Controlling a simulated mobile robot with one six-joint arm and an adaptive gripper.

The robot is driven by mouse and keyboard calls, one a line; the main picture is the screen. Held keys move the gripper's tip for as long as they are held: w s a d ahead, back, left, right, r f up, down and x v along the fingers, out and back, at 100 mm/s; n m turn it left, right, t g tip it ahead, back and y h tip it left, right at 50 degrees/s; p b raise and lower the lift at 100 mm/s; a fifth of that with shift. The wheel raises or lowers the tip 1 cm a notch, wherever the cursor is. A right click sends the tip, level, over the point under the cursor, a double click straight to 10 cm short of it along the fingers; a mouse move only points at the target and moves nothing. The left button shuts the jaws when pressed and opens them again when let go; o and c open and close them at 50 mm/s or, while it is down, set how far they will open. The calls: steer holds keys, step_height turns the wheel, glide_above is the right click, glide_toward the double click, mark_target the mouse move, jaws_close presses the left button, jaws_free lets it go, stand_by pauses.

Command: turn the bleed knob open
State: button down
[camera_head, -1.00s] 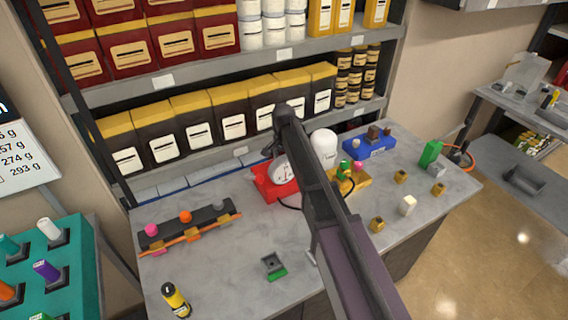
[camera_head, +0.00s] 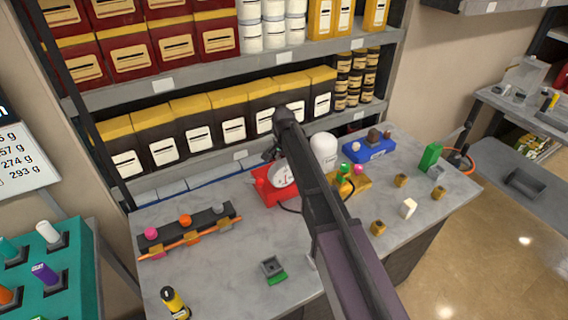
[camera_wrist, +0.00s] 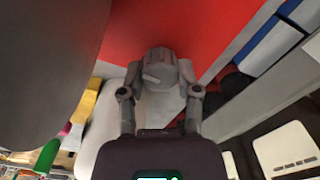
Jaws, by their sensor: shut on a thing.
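The bleed knob (camera_wrist: 160,68) is a small grey round knob with a pale pointer mark, against the red pump body (camera_wrist: 215,25) in the wrist view. My gripper (camera_wrist: 160,88) has its two fingers closed on the knob, one on each side. In the head view the red pump body (camera_head: 265,192) sits at the back of the bench, with a white round gauge (camera_head: 283,174) on it. My arm crosses in front of the pump there and hides the knob and most of my gripper.
A white canister (camera_head: 324,148) and a yellow block with green and pink knobs (camera_head: 343,176) stand right of the pump. A dark rail with coloured knobs (camera_head: 185,230) lies left. Shelves of boxes rise close behind.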

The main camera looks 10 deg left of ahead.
steer(key=shift+n, duration=0.3)
steer(key=n, duration=0.4)
steer(key=shift+a, duration=0.1)
steer(key=n, duration=0.4)
steer(key=shift+n, duration=0.3)
steer(key=n, duration=0.4)
steer(key=shift+n, duration=0.3)
steer(key=n, duration=0.4)
steer(key=shift+s, duration=0.1)
steer(key=shift+c, duration=1.6)
jaws_free()
steer(key=shift+a, duration=0.1)
